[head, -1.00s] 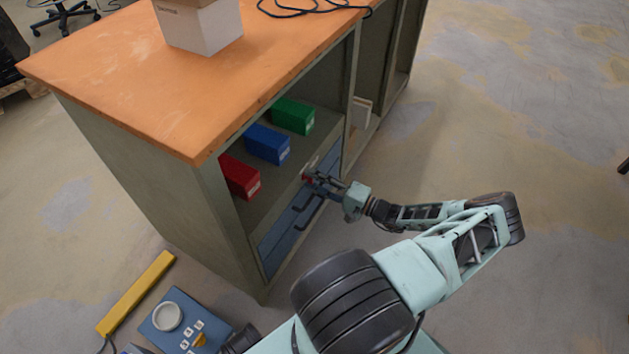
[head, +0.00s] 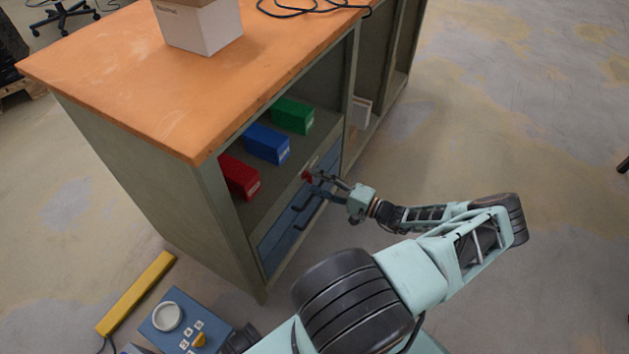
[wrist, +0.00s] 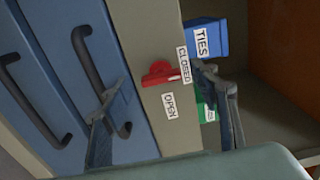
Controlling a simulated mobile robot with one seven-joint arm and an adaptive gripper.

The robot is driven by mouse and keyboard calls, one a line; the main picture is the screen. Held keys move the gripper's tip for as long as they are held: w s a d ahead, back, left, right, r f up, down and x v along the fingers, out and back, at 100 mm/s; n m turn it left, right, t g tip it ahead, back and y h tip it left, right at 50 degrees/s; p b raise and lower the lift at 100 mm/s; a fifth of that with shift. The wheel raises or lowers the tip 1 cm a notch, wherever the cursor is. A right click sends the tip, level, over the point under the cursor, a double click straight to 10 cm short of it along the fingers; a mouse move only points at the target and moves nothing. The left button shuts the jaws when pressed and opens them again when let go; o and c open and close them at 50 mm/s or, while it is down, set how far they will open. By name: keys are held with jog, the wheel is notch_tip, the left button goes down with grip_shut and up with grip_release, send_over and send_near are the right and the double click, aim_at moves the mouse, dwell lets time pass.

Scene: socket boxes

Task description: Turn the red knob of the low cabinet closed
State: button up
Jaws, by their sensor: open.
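The red knob (wrist: 158,74) sits on the cabinet's beige front strip in the wrist view, its bar lying roughly crosswise. A CLOSED label (wrist: 184,65) is just right of it, and an OPEN label (wrist: 170,105) is below. The bar's right end lies near the lower end of the CLOSED label. My gripper (wrist: 160,95) is open and empty, with one finger on each side of the knob in the picture, apart from it. In the head view, the knob (head: 307,175) shows just beyond my gripper (head: 323,184) at the low cabinet (head: 215,215).
Blue drawers (wrist: 60,95) with dark bar handles lie left of the knob in the wrist view. Red (head: 240,178), blue (head: 267,144) and green (head: 293,116) boxes stand on the open shelf. Floor to the right is clear.

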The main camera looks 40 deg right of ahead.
jog(key=v, duration=1)
jog(key=shift+s, duration=0.3)
jog(key=shift+d, duration=0.1)
